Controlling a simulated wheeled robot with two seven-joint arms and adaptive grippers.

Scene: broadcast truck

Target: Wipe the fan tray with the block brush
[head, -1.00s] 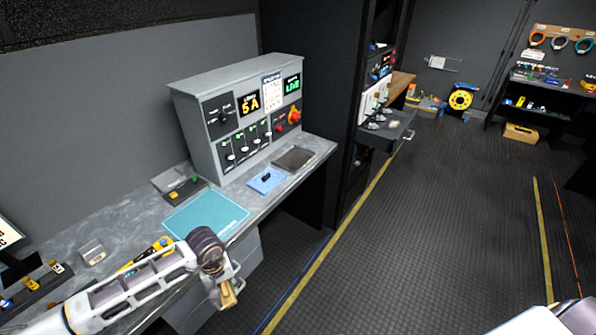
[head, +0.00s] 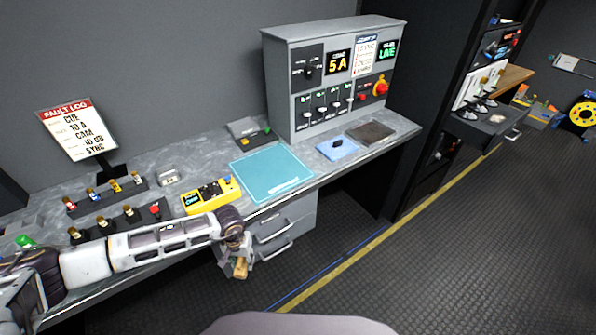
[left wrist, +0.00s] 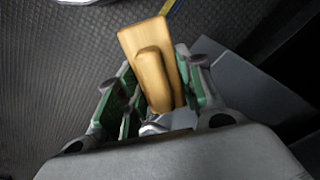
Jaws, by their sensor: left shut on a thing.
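The block brush, a tan wooden block with a raised grip, shows in the left wrist view (left wrist: 152,70) between the green-padded fingers. My left gripper (head: 238,262) is shut on the block brush (head: 241,269) and holds it in front of the bench, beside the drawers. The side of the brush facing away from the wrist camera is hidden. What looks like the fan tray (head: 470,128) is a dark tray pulled out of the rack at the right, with a pale patch on top, well away from the brush. My right gripper is not in view.
The grey bench carries a teal mat (head: 270,172), a yellow tester (head: 212,195), a blue pad (head: 337,147) and a control console (head: 335,80). Drawers with handles (head: 275,235) stand below. A cable reel (head: 582,112) stands far right. The aisle floor (head: 450,250) is clear.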

